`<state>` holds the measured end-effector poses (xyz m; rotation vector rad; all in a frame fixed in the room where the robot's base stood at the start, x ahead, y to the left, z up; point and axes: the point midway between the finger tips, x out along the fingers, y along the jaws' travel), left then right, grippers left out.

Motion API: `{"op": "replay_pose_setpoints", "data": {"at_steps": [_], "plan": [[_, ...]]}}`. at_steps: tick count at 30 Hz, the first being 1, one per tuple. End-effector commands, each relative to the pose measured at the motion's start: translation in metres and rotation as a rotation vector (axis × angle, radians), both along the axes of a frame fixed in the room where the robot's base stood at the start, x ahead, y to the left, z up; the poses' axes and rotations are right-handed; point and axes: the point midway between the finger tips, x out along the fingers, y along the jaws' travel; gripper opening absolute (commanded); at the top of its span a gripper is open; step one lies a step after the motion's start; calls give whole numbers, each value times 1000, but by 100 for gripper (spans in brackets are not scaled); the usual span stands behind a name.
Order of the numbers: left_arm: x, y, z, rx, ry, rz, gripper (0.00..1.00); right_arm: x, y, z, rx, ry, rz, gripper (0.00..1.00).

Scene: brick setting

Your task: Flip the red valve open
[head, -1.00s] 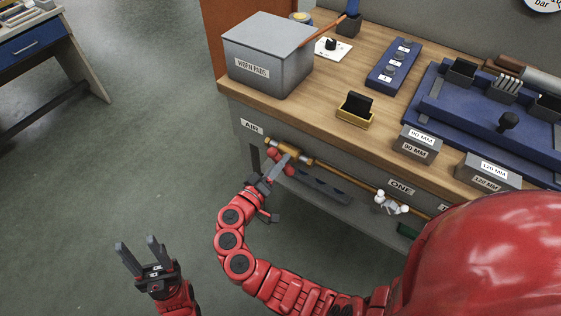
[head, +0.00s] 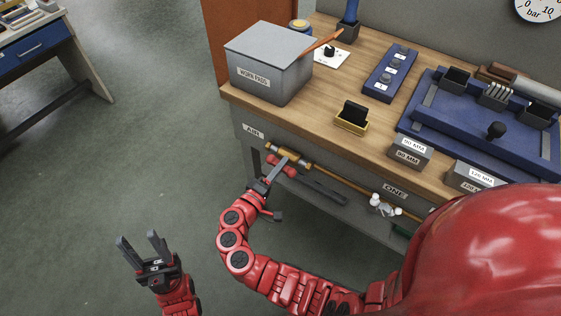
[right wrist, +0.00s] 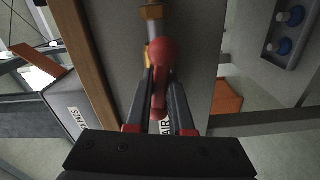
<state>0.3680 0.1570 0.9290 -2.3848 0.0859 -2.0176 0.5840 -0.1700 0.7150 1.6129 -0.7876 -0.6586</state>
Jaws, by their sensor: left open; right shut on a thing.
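The red valve handle (right wrist: 159,62) is between the fingers of my right gripper in the right wrist view, in front of a brass fitting (right wrist: 152,12). In the head view my right gripper (head: 279,166) is shut on it at the left end of the brass pipe, under the bench's front edge below the AIR label (head: 253,132). The fingers hide part of the handle, and I cannot tell its exact angle. My left gripper (head: 142,248) is open and empty over the floor at the lower left.
The wooden bench (head: 315,103) holds a grey WORN PADS box (head: 268,65) above the valve. The pipe (head: 340,179) runs right to a white valve (head: 382,205) near the ONE label (head: 394,190). A gauge (head: 541,8) shows at top right.

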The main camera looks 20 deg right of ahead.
Motion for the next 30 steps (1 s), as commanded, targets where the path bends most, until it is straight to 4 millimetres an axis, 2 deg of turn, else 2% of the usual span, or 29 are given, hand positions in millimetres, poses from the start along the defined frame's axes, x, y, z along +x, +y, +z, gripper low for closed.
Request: {"op": "replay_pose_setpoints", "data": {"at_steps": [1, 9, 27, 28, 30], "plan": [[0, 0, 7, 0, 0, 0, 50, 0, 0, 4, -19, 23, 0, 0], [0, 0, 18, 0, 0, 0, 50, 0, -1, 2, -95, 121, -1, 0], [0, 0, 20, 0, 0, 0, 50, 0, 0, 0, -120, 154, -1, 0], [0, 0, 20, 0, 0, 0, 50, 0, 0, 0, -120, 154, 0, 25], [0, 0, 20, 0, 0, 0, 50, 0, 0, 0, -119, 153, 0, 38]]}}
